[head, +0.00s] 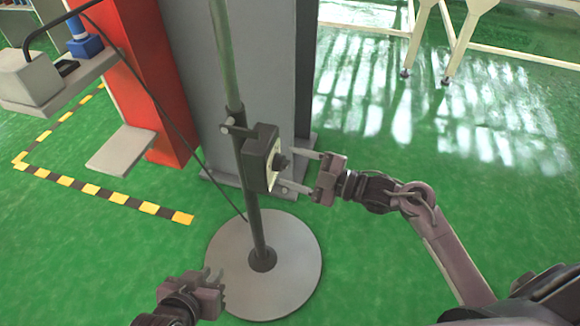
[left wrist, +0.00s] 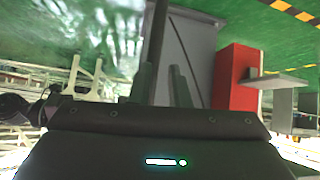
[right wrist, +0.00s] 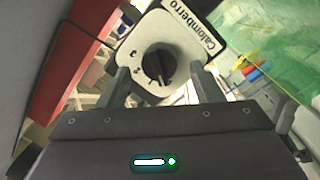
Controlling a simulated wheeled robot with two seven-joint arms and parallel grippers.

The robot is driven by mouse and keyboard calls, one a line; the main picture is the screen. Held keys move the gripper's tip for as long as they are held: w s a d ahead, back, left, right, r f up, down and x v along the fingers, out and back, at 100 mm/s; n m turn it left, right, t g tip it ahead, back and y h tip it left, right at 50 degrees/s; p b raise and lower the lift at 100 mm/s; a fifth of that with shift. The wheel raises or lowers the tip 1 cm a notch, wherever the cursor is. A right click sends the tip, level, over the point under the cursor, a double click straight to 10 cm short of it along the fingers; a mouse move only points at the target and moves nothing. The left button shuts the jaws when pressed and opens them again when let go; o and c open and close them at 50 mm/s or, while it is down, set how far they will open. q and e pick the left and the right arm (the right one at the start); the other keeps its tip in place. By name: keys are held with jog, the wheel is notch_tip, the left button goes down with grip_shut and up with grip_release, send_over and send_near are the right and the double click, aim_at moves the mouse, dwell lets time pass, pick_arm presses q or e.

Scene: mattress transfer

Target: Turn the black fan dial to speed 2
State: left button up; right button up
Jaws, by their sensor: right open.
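The black fan dial (right wrist: 160,64) is a round knob with a raised grip bar on a white panel (right wrist: 190,42) reading "Calomberro". Small marks ring its left and lower side, too small to read surely. In the head view the dial (head: 281,161) sticks out from the right face of the dark control box (head: 258,152) on the fan pole. My right gripper (head: 289,169) is open at the dial, with one finger on each side in the right wrist view (right wrist: 160,76); contact is unclear. My left gripper (head: 213,277) is low, above the round base, apart from the fan; its small finger gap is hard to judge.
The fan pole (head: 229,60) stands on a round grey base (head: 300,261). Close behind are a grey column (head: 190,60) and a red cabinet (head: 125,75). A grey shelf (head: 45,95) is upper left. Green floor (head: 420,150) is open to the right.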

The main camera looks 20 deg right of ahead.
pick_arm(q)
jog(key=shift+w+d+r+t, duration=0.1)
jog(key=shift+w+r+t, duration=0.3)
jog(key=shift+w+r, duration=0.2)
pick_arm(e)
jog(key=shift+w+a, duration=0.4)
jog(key=shift+a, duration=0.1)
